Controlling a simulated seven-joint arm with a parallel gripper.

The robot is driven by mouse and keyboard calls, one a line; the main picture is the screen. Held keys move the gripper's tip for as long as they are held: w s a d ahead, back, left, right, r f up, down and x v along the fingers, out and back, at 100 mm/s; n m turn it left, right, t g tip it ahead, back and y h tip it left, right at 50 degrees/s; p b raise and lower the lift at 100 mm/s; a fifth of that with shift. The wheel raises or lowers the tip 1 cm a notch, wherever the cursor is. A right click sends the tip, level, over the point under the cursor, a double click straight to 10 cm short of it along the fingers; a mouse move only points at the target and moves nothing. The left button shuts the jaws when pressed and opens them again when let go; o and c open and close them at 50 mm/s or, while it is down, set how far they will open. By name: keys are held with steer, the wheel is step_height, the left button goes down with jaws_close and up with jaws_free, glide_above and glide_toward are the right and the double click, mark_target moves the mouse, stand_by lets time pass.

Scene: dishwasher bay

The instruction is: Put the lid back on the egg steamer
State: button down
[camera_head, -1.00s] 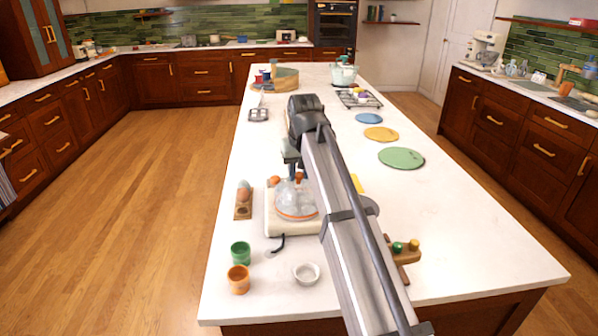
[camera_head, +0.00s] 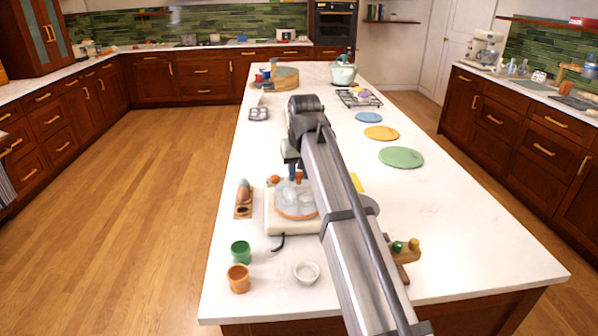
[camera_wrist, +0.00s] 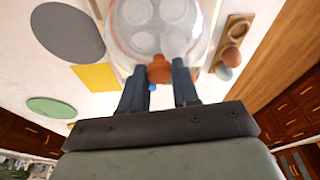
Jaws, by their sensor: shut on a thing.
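The egg steamer (camera_head: 282,226) has a cream base with an orange-edged round top and stands on the island, partly behind my arm. The clear domed lid (camera_head: 296,200) sits over the steamer in the head view; it also shows in the wrist view (camera_wrist: 185,40). My gripper (camera_wrist: 160,75) is shut on the lid's orange-brown knob (camera_wrist: 159,70), with one blue finger on each side. The knob also shows in the head view (camera_head: 299,176). Round egg hollows show through the clear lid. I cannot tell whether the lid's rim is fully seated.
A wooden egg holder (camera_head: 243,208) stands left of the steamer. A green cup (camera_head: 240,252), an orange cup (camera_head: 238,279) and a white bowl (camera_head: 306,272) are in front.

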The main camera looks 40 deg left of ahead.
stand_by(0.3)
steer(key=shift+c, duration=1.3)
jaws_free()
steer(key=shift+r, duration=3.5)
jaws_close()
steer(key=shift+f, duration=3.05)
